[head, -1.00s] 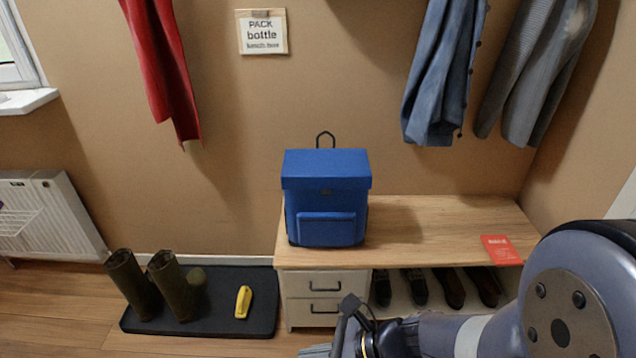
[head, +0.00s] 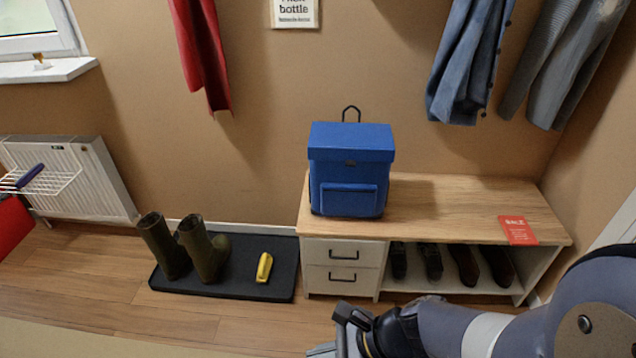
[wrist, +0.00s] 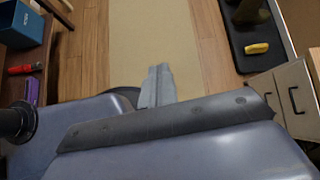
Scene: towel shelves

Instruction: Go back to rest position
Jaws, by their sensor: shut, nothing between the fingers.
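My gripper (head: 338,342) is at the bottom edge of the head view, partly cut off, in front of the bench and touching nothing that I can see. It is shut and empty. My arm reaches in from the lower right. In the wrist view, grey parts of my own body fill the lower half.
A blue backpack (head: 350,170) and a red card (head: 518,230) are on the wooden bench (head: 450,205), with shoes below. A radiator (head: 110,180) is left. Open floor (head: 110,320) lies in front.

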